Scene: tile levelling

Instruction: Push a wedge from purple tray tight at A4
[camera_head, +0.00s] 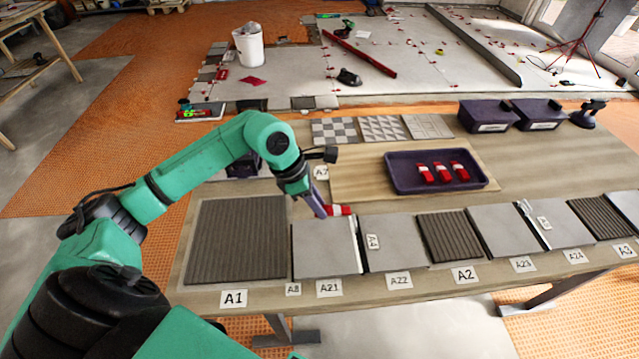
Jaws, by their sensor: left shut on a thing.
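The purple tray (397,170) lies on the wooden board at the back of the bench, with red wedges (443,172) in a row inside it. My left gripper (321,207) points down at the back edge of the grey tiles, left of the tray. It is shut on a red wedge (341,210), held at about the far end of the seam with a white strip (354,240). The A4 label (372,242) stands just right of that seam. Whether the wedge touches the tiles or the strip I cannot tell. My right gripper is not in view.
Grey tiles (325,250) and dark ribbed tiles (450,238) line the bench front. Another label stands at a seam further right (544,222). Sample tiles (382,129), dark bins (487,115) and a black tool (588,113) are at the back.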

